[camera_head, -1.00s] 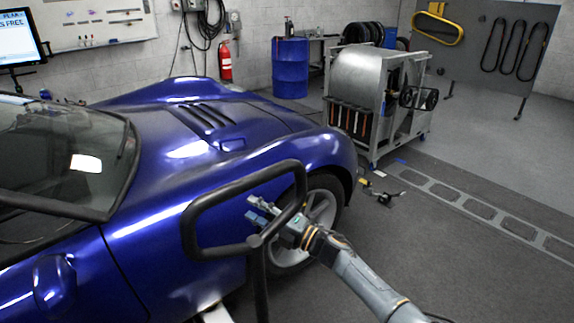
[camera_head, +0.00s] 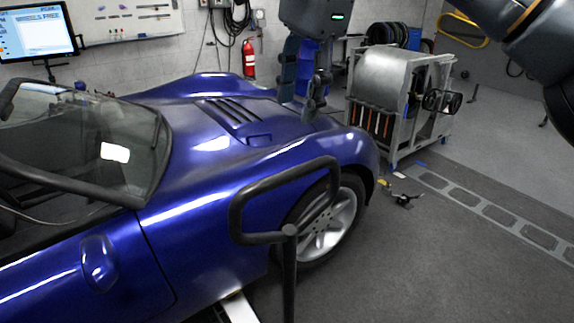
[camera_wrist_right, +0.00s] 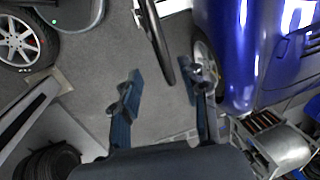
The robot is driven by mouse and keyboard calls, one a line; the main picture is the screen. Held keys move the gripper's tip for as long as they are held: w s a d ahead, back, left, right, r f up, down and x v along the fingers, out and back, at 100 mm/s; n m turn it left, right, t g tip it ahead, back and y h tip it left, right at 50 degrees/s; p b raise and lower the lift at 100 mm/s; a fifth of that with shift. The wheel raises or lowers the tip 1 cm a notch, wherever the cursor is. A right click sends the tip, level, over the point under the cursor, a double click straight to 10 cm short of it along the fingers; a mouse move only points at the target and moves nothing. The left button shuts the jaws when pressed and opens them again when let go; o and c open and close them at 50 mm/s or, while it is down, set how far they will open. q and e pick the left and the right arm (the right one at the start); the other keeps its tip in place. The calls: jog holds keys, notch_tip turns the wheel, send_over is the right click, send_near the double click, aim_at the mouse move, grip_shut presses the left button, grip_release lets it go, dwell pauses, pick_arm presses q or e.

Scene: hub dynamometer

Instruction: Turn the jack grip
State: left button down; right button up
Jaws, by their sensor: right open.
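The jack grip (camera_head: 285,178) is a black, rounded loop handle on an upright black post (camera_head: 290,275), standing beside the blue car's front wheel (camera_head: 330,225). My right gripper (camera_head: 302,100) hangs fingers down above the car's front end in the head view, higher in the picture than the grip and apart from it. It is open and empty. In the right wrist view its blue fingers (camera_wrist_right: 165,78) are spread. A black bar (camera_wrist_right: 156,42) shows between and beyond them; I cannot tell for sure whether it is the jack grip. My left gripper is not in view.
The blue car (camera_head: 200,220) fills the left and middle. A metal cart (camera_head: 400,85) stands behind its front end. A small tool (camera_head: 402,199) lies on the floor. A red extinguisher (camera_head: 248,65) hangs on the wall. The floor at the lower right is clear.

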aim_at(290, 171)
jog(key=f, duration=0.4)
jog(key=w+f, duration=0.1)
jog(key=f, duration=0.4)
jog(key=w+a+f, duration=0.1)
jog(key=f, duration=0.3)
jog(key=shift+w+f, duration=0.15)
jog(key=shift+w, duration=0.05)
grip_shut()
